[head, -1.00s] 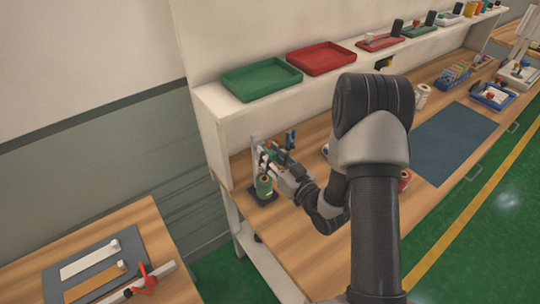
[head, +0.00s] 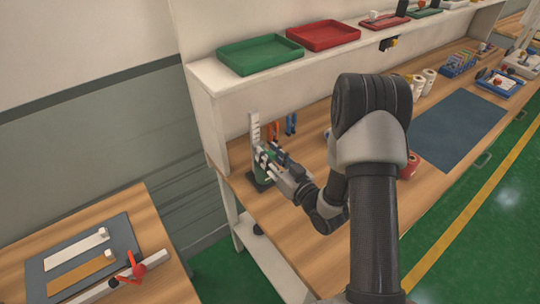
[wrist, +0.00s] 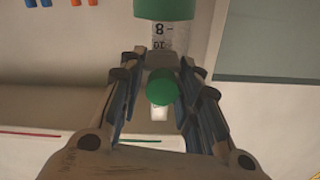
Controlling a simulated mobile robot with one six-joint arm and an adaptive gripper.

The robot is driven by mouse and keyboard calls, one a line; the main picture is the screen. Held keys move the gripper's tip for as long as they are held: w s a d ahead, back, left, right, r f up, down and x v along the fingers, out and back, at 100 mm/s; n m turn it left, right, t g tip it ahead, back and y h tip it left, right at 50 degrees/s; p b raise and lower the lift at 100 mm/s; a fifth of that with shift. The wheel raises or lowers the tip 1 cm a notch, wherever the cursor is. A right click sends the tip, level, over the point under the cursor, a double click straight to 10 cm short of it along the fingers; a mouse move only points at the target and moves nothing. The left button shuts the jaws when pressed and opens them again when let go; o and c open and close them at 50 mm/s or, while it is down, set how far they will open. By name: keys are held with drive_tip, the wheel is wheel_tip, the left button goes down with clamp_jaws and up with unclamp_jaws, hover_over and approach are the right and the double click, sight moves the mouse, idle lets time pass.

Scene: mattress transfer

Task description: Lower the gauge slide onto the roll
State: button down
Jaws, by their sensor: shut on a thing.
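The gauge's white upright scale (head: 254,128) stands at the left end of the workbench. It also shows in the wrist view (wrist: 168,36), upside down. My gripper (head: 264,160) is at the scale, and in the wrist view its two fingers (wrist: 160,92) close from both sides on the gauge slide, a grey block (wrist: 163,62) with a round green knob (wrist: 160,87). The green roll (wrist: 166,8) is at the top edge of the wrist view, along the scale from the slide. A strip of scale shows between slide and roll, so they look apart. In the head view my gripper mostly hides the roll.
Blue and orange tools (head: 283,127) hang just right of the scale. A shelf with a green tray (head: 260,53) and a red tray (head: 323,35) runs above the bench. A dark mat (head: 458,128) lies farther right. A separate table (head: 150,215) stands at the left.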

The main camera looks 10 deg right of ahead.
drive_tip(key=shift+a, duration=0.2)
drive_tip(key=c, duration=1.3)
unclamp_jaws()
drive_tip(key=shift+s, duration=0.1)
drive_tip(key=shift+c, duration=0.2)
drive_tip(key=shift+s+d, duration=0.15)
drive_tip(key=v, duration=1.1)
drive_tip(key=shift+s, duration=0.25)
drive_tip(key=shift+c, duration=0.4)
